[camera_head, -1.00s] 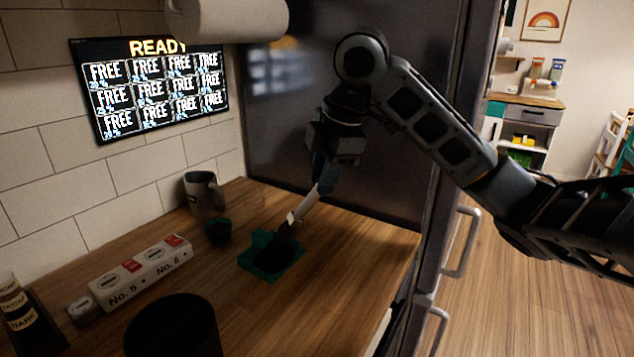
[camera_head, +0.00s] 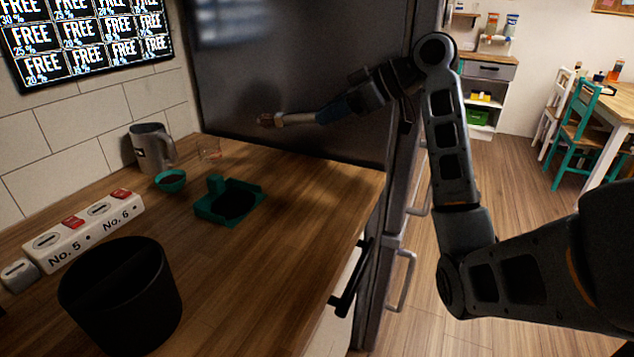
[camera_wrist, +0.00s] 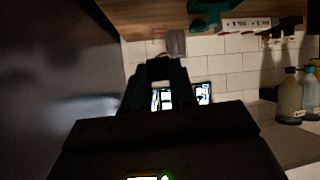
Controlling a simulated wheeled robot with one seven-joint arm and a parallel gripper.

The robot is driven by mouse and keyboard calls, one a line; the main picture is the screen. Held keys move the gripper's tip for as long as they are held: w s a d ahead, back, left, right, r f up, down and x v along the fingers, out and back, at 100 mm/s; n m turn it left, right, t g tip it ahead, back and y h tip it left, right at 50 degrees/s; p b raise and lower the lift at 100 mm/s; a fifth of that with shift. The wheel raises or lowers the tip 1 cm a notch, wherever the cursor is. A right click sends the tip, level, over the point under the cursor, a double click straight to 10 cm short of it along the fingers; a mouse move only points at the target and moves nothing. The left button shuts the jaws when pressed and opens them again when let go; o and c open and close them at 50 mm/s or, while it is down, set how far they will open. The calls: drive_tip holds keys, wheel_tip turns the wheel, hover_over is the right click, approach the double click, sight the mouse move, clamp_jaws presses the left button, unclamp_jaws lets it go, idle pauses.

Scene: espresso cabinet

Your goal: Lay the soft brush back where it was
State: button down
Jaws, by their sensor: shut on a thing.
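The soft brush (camera_head: 297,119) has a pale shaft and reddish-brown bristles. My gripper (camera_head: 352,104) is shut on its rear end, beside a bluish section. The brush lies nearly level in the air, bristles pointing left, in front of the dark panel and above the back of the counter. In the wrist view my gripper's dark fingers (camera_wrist: 163,72) show, but the brush cannot be made out. A green tray (camera_head: 208,214) with a dark hollow and a raised post sits on the counter, nearer the camera than the brush and apart from it.
A grey mug (camera_head: 150,150), a clear glass (camera_head: 209,152) and a small green bowl (camera_head: 170,184) stand at the back left. A white numbered block (camera_head: 85,236) and a black bin (camera_head: 120,295) are at left. The counter right of the tray is clear.

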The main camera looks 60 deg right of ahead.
drive_tip(key=m+t+h+b, duration=0.1)
drive_tip(key=m+t+h, duration=0.1)
hover_over(352, 180)
wheel_tip(352, 180, down, 4)
wheel_tip(352, 180, down, 6)
drive_tip(key=shift+s+r, duration=0.1)
drive_tip(key=shift+r, duration=0.1)
drive_tip(key=shift+f, duration=2.2)
drive_tip(key=shift+f, duration=0.1)
drive_tip(key=shift+f+b, duration=0.15)
drive_tip(key=shift+b, duration=0.15)
drive_tip(key=c, duration=0.9)
unclamp_jaws()
drive_tip(key=shift+a, duration=0.1)
drive_tip(key=shift+r, duration=0.2)
drive_tip(key=v, duration=1.2)
drive_tip(key=shift+d, duration=0.2)
